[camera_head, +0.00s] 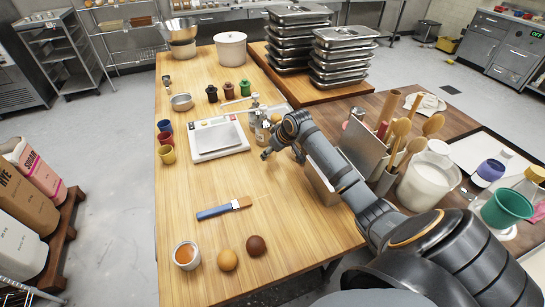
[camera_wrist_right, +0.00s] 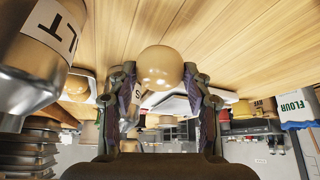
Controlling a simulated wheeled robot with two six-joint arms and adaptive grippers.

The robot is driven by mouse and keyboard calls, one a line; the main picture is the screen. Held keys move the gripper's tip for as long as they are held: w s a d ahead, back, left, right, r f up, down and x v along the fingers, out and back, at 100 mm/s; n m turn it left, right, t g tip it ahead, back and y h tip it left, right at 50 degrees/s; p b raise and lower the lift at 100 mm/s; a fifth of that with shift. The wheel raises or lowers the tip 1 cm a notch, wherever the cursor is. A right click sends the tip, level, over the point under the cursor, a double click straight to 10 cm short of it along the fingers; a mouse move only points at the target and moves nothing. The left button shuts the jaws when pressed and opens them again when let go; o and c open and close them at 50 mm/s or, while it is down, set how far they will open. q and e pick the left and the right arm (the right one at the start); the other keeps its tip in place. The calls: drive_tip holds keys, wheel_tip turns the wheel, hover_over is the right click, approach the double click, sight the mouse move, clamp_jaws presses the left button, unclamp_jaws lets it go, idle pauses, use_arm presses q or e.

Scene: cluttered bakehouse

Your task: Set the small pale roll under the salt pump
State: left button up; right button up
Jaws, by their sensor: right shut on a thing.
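My right gripper (camera_wrist_right: 160,95) is shut on the small pale roll (camera_wrist_right: 162,68), a smooth tan ball between its two fingers in the right wrist view. A large bottle (camera_wrist_right: 42,75) with a label ending in "LT", likely the salt pump, stands close on the left of that view, apart from the roll. In the head view my right gripper (camera_head: 268,152) is low over the wooden table beside the pump bottles (camera_head: 261,130). The roll cannot be made out clearly there. My left gripper is not in view.
A white scale (camera_head: 218,138) stands left of the pump bottles. A brush (camera_head: 225,208), a golden roll (camera_head: 228,260), a dark roll (camera_head: 256,246) and an orange-filled cup (camera_head: 186,256) lie nearer. A metal-sided holder (camera_head: 362,150) borders the right. The table between brush and scale is clear.

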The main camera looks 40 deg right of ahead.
sight(275, 155)
drive_tip(key=shift+d+f, duration=0.3)
drive_tip(key=shift+f, duration=0.05)
wheel_tip(275, 155, down, 2)
drive_tip(key=shift+f+p, duration=0.25)
drive_tip(key=shift+p, duration=0.35)
drive_tip(key=shift+f, duration=0.3)
drive_tip(key=o, duration=0.9)
drive_tip(key=shift+c, duration=0.2)
drive_tip(key=v, duration=1.2)
